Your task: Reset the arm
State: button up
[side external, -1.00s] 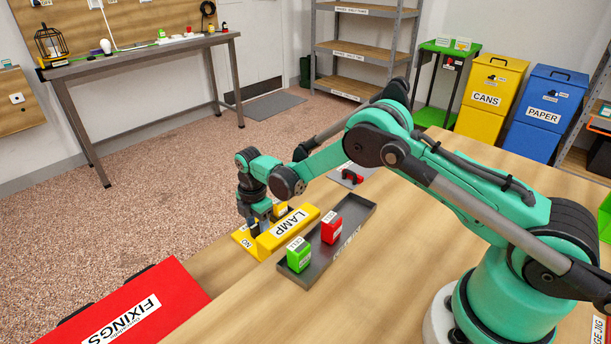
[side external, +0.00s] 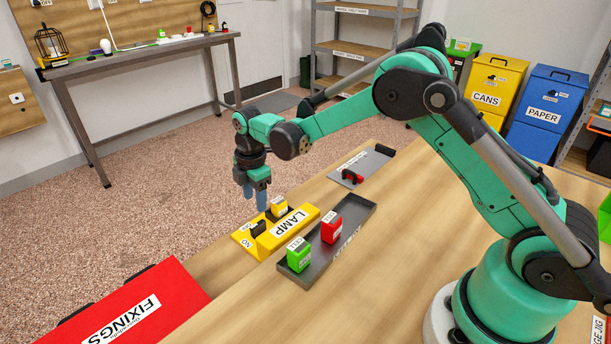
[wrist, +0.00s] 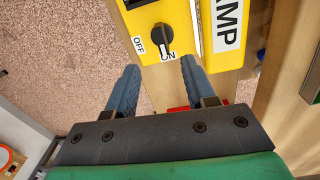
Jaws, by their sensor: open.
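My gripper (side external: 256,197) is open and empty, raised above and a little behind the yellow lamp box. In the wrist view its two blue fingers (wrist: 158,85) stand apart with nothing between them. The yellow lamp box (side external: 272,243) sits at the bench edge with a LAMP label and a black switch knob (side external: 258,228). The wrist view shows the knob (wrist: 152,40) just beyond the fingertips, beside OFF and ON labels. A yellow block (side external: 279,205) stands on the box's far part.
A dark tray (side external: 322,262) beside the lamp box holds a green block (side external: 299,256) and a red block (side external: 331,231). A grey plate (side external: 372,163) with a red-handled part (side external: 350,177) lies farther back. A red FIXINGS box (side external: 140,303) is at front left.

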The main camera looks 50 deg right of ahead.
jog(key=s+r+m+t, duration=0.25)
jog(key=r+m, duration=0.25)
jog(key=r, duration=0.4)
jog(key=s+d+r+m+t, duration=0.1)
jog(key=s+r+m+t, duration=0.1)
jog(key=s+m, duration=0.4)
jog(key=s+d+r+m+t, duration=0.1)
jog(key=s+r+m+t, duration=0.1)
jog(key=s+m, duration=0.3)
jog(key=s, duration=0.4)
jog(key=shift+s+r+m, duration=0.15)
jog(key=shift+r+m, duration=0.1)
jog(key=shift+m, duration=0.15)
